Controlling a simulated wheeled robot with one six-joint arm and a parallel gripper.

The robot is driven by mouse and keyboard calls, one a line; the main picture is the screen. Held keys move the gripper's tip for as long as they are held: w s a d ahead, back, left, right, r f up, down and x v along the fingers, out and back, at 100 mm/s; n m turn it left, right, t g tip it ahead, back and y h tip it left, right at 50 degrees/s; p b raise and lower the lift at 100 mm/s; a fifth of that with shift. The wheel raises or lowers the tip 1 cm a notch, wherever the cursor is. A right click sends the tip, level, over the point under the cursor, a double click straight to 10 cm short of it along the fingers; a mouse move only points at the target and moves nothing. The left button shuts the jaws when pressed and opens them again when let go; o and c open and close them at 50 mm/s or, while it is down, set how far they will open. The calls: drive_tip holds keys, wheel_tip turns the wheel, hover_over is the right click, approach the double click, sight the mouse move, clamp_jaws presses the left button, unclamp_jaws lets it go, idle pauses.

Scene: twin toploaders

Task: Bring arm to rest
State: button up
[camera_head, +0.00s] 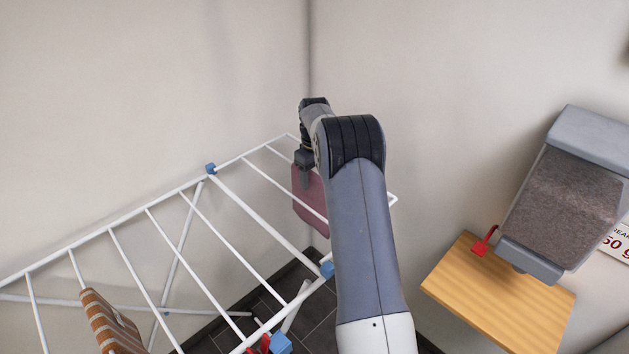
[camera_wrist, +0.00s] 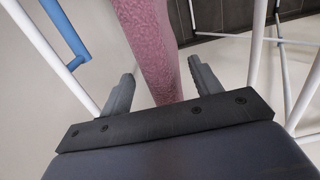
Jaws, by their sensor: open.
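My gripper (camera_head: 304,172) is at the far end of the white drying rack, with the arm stretched out over it. In the wrist view my gripper (camera_wrist: 158,82) is open, its two dark fingers spread apart. A pink cloth (camera_head: 311,200) hangs on the rack just below the gripper in the head view. The cloth (camera_wrist: 147,40) runs between and beyond the fingers in the wrist view, with gaps at both sides. Whether the cloth touches the palm is hidden.
The white drying rack (camera_head: 182,192) fills the left, with an orange-brown striped cloth (camera_head: 111,322) at its near left. On the right are a wooden board (camera_head: 500,300), a grey device (camera_head: 570,200) and a red part (camera_head: 485,241). Walls meet in a corner behind the gripper.

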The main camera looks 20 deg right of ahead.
wheel_tip(320, 180, up, 9)
drive_tip(key=shift+r, duration=0.1)
idle(0.4)
wheel_tip(320, 180, down, 11)
drive_tip(key=shift+r, duration=0.15)
wheel_tip(320, 180, up, 3)
drive_tip(key=shift+r+p, duration=0.1)
drive_tip(key=shift+p, duration=1.05)
drive_tip(key=shift+r, duration=0.35)
